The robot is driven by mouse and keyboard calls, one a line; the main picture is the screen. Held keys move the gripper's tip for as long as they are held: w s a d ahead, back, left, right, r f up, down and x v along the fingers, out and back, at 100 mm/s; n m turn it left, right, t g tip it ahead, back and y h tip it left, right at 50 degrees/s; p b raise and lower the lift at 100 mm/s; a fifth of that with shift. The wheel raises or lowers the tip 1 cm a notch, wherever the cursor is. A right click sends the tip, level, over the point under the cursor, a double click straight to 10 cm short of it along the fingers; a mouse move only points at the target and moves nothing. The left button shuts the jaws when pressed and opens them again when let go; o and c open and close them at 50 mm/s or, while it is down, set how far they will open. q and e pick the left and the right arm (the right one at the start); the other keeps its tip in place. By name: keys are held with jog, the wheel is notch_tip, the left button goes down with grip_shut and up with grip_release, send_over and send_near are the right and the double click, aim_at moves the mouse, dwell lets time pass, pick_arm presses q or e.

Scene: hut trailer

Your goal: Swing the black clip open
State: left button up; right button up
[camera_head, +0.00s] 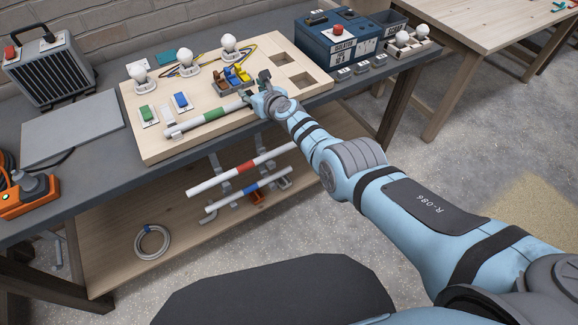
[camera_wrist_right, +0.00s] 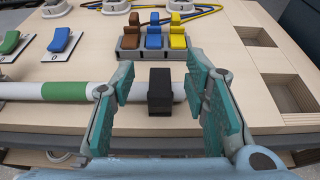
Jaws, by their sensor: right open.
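The black clip (camera_wrist_right: 160,91) is a small dark block at the white pipe (camera_wrist_right: 75,91) with the green band, on the front of the wooden board. It looks shut, but its hinge and latch cannot be made out. My right gripper (camera_wrist_right: 162,80) is open, with a teal-padded finger on either side of the clip and a gap on both sides. In the head view, my right gripper (camera_head: 257,88) is at the pipe's right end and the clip is hard to make out there. My left gripper is not in view.
Brown, blue and yellow lever connectors (camera_wrist_right: 153,40) stand just behind the clip. Square recesses (camera_wrist_right: 285,94) lie to the right. Bulbs (camera_head: 187,60) and switches (camera_head: 148,115) sit on the board (camera_head: 150,150). A blue isolator box (camera_head: 340,45) stands right. More pipes (camera_head: 240,170) hang below.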

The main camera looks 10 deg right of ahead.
jog(key=f+t+b, duration=0.1)
jog(key=b, duration=0.5)
jog(key=s+f+t+y+b, duration=0.1)
jog(key=f+t+b, duration=0.1)
jog(key=b, duration=0.4)
jog(key=shift+d+f+t, duration=0.15)
jog(key=shift+f+t, duration=0.05)
jog(key=shift+t, duration=0.1)
jog(key=r+p+v, duration=0.1)
jog(key=p+v, duration=0.7)
jog(key=v, duration=0.7)
jog(key=s+d+f+n+g, duration=0.1)
jog(key=s+f+n+g, duration=0.5)
jog(key=s+f+n, duration=0.6)
jog(key=f+n, duration=0.1)
jog(key=n, duration=0.4)
jog(key=shift+s+d+f+g, duration=0.3)
jog(key=shift+s+d+f, duration=0.05)
jog(key=shift+f, duration=0.05)
